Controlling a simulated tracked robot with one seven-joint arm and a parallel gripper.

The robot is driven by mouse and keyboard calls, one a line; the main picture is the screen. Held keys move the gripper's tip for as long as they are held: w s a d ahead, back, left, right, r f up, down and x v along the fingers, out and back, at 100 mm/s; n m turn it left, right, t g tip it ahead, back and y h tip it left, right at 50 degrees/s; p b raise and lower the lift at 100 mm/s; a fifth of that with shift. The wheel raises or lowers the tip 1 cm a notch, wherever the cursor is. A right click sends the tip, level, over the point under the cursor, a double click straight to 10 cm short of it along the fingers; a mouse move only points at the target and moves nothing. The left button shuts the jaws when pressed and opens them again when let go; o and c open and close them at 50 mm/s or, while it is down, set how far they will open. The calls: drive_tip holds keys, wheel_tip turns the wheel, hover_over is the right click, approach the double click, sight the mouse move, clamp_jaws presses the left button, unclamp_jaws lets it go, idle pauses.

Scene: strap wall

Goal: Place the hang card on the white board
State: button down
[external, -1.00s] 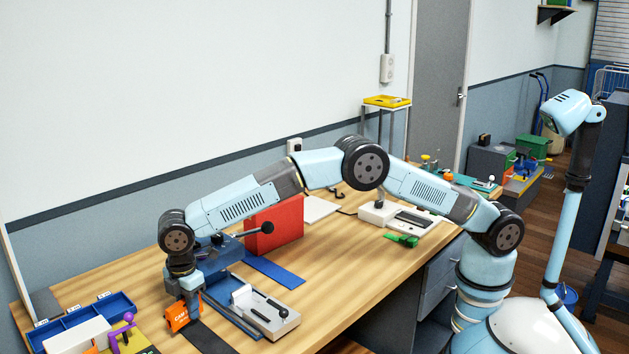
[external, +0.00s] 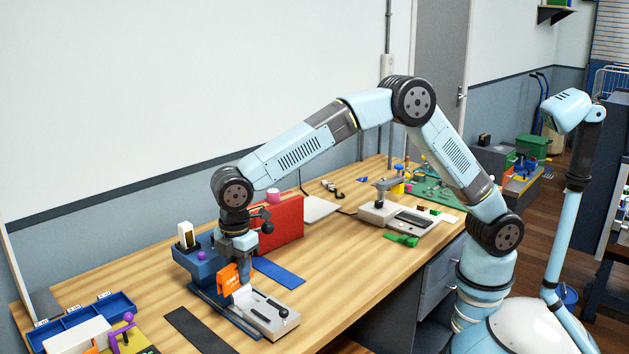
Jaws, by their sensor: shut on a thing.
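An orange hang card (external: 228,283) with pale lettering hangs upright in my gripper (external: 240,272), which points down and is shut on it. The card is above or beside the dark blue base plate (external: 212,303), at the left end of a pale grey-white block with black levers (external: 268,314); I cannot tell whether it touches either. A flat white board (external: 320,208) lies on the bench behind, right of the red box. Another white panel (external: 75,336) sits at the front left. I cannot tell which is the task's white board.
A blue machine (external: 198,262) and a red box (external: 281,221) stand close behind my gripper. A black strip (external: 200,331) and a blue strip (external: 278,272) lie flat on the bench. A blue tray (external: 82,318) is at the left.

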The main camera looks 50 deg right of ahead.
drive_tip(key=shift+s+d+r, duration=0.2)
drive_tip(key=shift+s+d, duration=0.1)
drive_tip(key=shift+d, duration=0.1)
